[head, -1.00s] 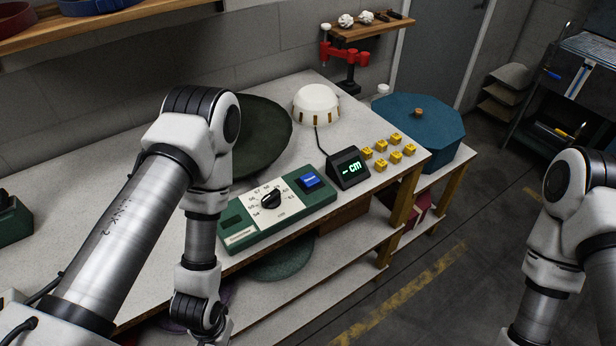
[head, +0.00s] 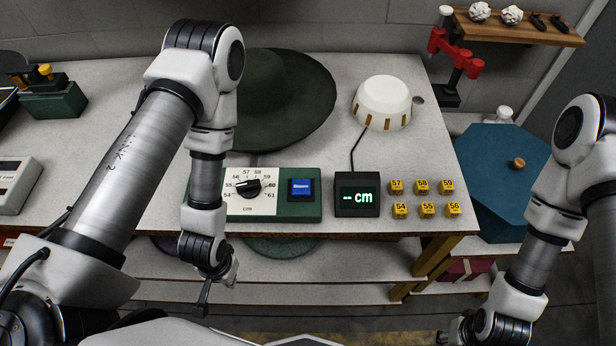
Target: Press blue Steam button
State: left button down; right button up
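The blue Steam button (head: 300,188) is a square on the right end of the green control box (head: 313,213), near the table's front edge. A black dial knob (head: 248,187) on a white scale plate sits left of the button. My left gripper (head: 203,302) hangs below and left of the box, in front of the table edge, apart from the button; only a dark finger shows, so its opening is unclear. My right gripper (head: 446,338) is at the bottom edge, mostly cut off.
A display reading "-- cm" (head: 358,194) stands right of the box, wired to a white dome (head: 383,103). Several numbered yellow cubes (head: 422,187) lie further right. A dark green hat (head: 290,100) lies behind the box. A blue octagonal lid (head: 490,165) is at the right.

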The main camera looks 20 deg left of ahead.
pick_arm(q)
notch_tip(320, 180, up, 13)
jog(key=w+p, duration=0.2)
jog(key=p, duration=1)
jog(key=w+d+r+t+h, duration=0.1)
jog(key=w+d, duration=0.1)
jog(key=w, duration=0.2)
jog(key=w+d+r+m+t+h, duration=0.1)
jog(key=w+d+r+h, duration=0.1)
jog(key=w, duration=0.1)
jog(key=w+d+r+t+h, duration=0.1)
jog(key=w+d+r, duration=0.1)
jog(key=w, duration=0.2)
jog(key=shift+w+d, duration=0.15)
jog(key=shift+w, duration=0.2)
jog(key=w+d+r+m+t+h, duration=0.1)
jog(key=w+d+r+m+h, duration=0.1)
jog(key=w+d+r+h, duration=0.2)
notch_tip(320, 180, up, 5)
jog(key=w, duration=0.3)
jog(key=shift+d+f+m, duration=0.15)
jog(key=shift+d+m, duration=0.1)
jog(key=shift+m, duration=0.15)
